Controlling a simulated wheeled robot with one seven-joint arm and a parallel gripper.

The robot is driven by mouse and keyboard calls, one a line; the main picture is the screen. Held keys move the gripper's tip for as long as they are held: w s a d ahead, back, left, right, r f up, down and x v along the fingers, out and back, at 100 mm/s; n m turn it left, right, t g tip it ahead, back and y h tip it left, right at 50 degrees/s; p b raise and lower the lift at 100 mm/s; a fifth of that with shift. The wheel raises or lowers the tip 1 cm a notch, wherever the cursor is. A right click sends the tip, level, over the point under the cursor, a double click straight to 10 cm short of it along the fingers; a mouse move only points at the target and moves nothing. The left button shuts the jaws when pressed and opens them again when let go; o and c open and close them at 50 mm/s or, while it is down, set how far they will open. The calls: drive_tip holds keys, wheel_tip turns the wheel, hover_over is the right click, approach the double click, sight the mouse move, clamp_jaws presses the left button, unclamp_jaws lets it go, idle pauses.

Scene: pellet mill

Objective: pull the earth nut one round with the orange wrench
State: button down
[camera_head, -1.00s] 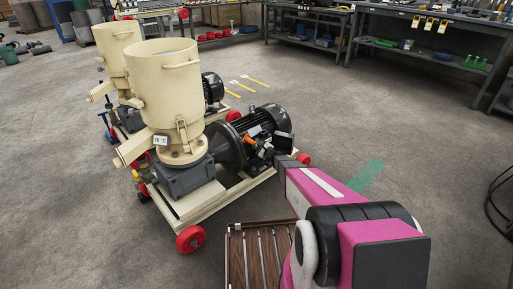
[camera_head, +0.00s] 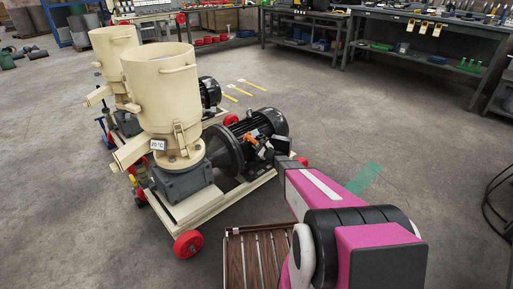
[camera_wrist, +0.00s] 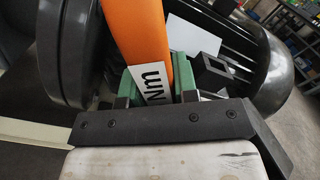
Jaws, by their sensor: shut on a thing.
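The orange wrench (camera_wrist: 138,35) fills the upper middle of the wrist view, with a white label reading "Nm" on its handle. My gripper (camera_wrist: 160,88) is shut on this handle, with a green pad on each side of it. The wrench also shows as a small orange spot (camera_head: 252,134) beside the black motor (camera_head: 262,122) in the head view. My gripper reaches the motor's near side there. The earth nut and the wrench's working end cannot be made out in either view.
The cream pellet mill (camera_head: 162,95) stands left of the motor on a cream frame with red wheels (camera_head: 188,244). A second mill (camera_head: 112,48) is behind it. A slatted brown surface (camera_head: 258,262) is at the front. Workbenches (camera_head: 425,33) line the back; open floor lies right.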

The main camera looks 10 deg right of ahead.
drive_tip(key=shift+w+d+r, duration=0.1)
drive_tip(key=shift+w+d+r+m, duration=0.55)
drive_tip(key=shift+d+m, duration=0.25)
drive_tip(key=shift+m, duration=0.2)
drive_tip(key=shift+w+d+r+m, duration=0.25)
drive_tip(key=shift+w+d+m, duration=0.15)
drive_tip(key=shift+d+m, duration=0.15)
drive_tip(key=shift+s+a+f+n, duration=0.4)
drive_tip(key=shift+s+a+n, duration=0.1)
drive_tip(key=shift+a+n, duration=0.2)
idle(1.1)
drive_tip(key=shift+s+d+r, duration=0.1)
drive_tip(key=shift+s+d, duration=0.1)
drive_tip(key=shift+s, duration=0.15)
idle(1.0)
drive_tip(key=shift+v, duration=1.25)
idle(1.9)
